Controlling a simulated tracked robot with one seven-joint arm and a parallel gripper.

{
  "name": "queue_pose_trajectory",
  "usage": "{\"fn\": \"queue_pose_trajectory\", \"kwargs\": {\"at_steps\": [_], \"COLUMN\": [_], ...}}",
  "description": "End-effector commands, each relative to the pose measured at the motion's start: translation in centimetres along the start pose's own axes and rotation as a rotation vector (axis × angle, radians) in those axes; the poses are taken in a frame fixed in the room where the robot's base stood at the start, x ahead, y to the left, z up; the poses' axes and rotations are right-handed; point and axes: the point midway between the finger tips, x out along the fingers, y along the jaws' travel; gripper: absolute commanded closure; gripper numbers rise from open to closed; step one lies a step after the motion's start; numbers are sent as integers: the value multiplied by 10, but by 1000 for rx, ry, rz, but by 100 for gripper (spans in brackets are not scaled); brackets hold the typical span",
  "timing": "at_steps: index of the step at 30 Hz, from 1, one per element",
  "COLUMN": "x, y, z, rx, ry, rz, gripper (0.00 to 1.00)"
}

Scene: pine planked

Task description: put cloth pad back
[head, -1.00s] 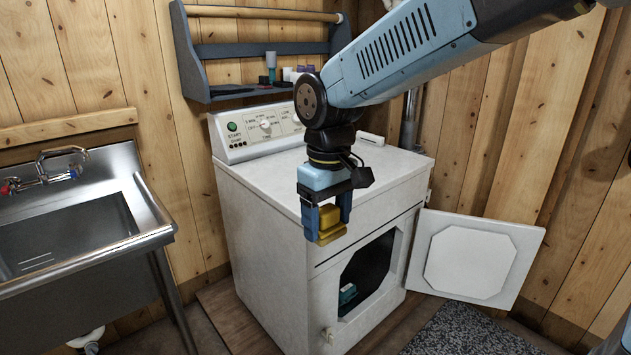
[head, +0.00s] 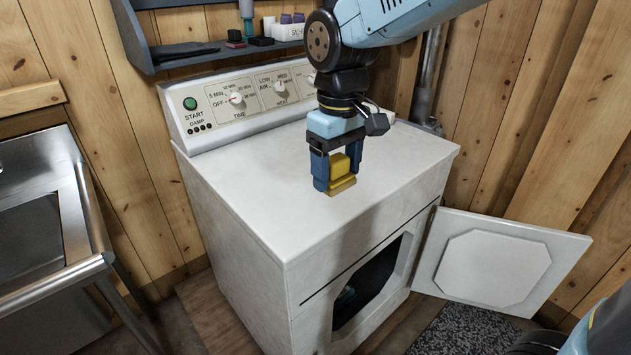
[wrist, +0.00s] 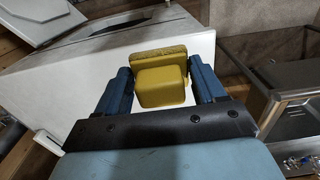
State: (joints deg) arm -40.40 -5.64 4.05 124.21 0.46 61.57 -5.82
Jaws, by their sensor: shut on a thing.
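My gripper (head: 338,178) is shut on a yellow block-shaped pad (head: 341,172), which I take to be the cloth pad. In the head view it hangs over the white top of the dryer (head: 270,215); I cannot tell the exact gap. In the wrist view the pad (wrist: 163,80) sits between the two blue fingers of my gripper (wrist: 162,85), with a flat, rough-edged yellow layer on its far side. A dark shelf (head: 205,57) on the wall behind the dryer carries a few small things.
A steel sink (head: 98,225) stands at the left. A dark mat (head: 465,330) lies on the floor. Much of the dryer's top is clear.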

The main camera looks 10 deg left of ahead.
Motion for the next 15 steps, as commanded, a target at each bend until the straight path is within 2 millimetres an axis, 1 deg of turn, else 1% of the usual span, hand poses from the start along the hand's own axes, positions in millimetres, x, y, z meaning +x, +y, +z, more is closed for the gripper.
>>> {"fn": "queue_pose_trajectory", "kwargs": {"at_steps": [2, 5, 15], "x": [2, 7, 34], "y": [-1, 3, 31], "z": [-4, -15, -68], "rx": [-5, -5, 7], "ry": [-1, -2, -3], "rz": [0, -1, 0], "gripper": [55, 55, 55]}}
